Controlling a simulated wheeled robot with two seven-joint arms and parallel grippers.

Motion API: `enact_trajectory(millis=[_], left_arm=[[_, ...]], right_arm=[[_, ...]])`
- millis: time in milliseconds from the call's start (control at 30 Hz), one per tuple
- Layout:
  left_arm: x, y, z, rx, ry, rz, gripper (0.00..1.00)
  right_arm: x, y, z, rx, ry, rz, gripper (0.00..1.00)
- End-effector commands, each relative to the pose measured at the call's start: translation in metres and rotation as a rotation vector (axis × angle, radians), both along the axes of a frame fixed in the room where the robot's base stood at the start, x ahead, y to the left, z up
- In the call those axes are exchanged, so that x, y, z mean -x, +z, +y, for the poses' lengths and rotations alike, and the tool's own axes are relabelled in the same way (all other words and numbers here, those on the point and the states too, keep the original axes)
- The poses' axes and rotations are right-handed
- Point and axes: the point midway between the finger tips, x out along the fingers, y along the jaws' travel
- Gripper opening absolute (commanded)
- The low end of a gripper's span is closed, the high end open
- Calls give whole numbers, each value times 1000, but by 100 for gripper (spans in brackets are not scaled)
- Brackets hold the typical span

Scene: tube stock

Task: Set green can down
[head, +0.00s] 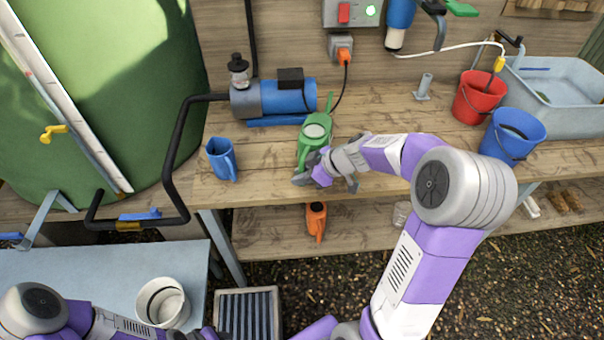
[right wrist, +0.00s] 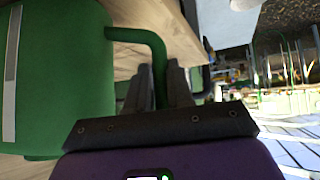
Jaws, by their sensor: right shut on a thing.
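The green can (head: 316,130) is a watering can with an open top, at the middle of the wooden bench in the head view. In the right wrist view its green body (right wrist: 60,85) fills the left side, and its curved handle (right wrist: 157,60) runs between the fingers. My right gripper (head: 318,170) is shut on this handle, at the near side of the can. The can looks about upright; I cannot tell whether its base touches the bench. My left arm shows at the bottom left of the head view, but its gripper is not visible.
A blue pump (head: 285,97) stands just behind the can, and a blue jug (head: 221,160) to its left. A red bucket (head: 473,98) and a blue bucket (head: 511,135) stand to the right. An orange can (head: 316,220) is on the lower shelf. Bench room is free right of the can.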

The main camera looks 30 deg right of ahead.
Motion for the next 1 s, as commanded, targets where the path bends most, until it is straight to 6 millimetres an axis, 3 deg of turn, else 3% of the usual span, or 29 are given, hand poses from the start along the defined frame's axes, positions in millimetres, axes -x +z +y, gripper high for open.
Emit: enact_trajectory(millis=[67,100,233,633,1000], left_arm=[[0,-3,0,0,0,0,43],[0,-3,0,0,0,0,43],[0,-2,0,0,0,0,43],[0,3,0,0,0,0,43],[0,18,0,0,0,0,43]], right_arm=[[-2,1,0,4,2,-9,0],[0,-1,0,0,0,0,26],[0,-1,0,1,1,0,46],[1,4,-1,0,-1,-1,47],[42,58,-35,3,-3,-4,47]])
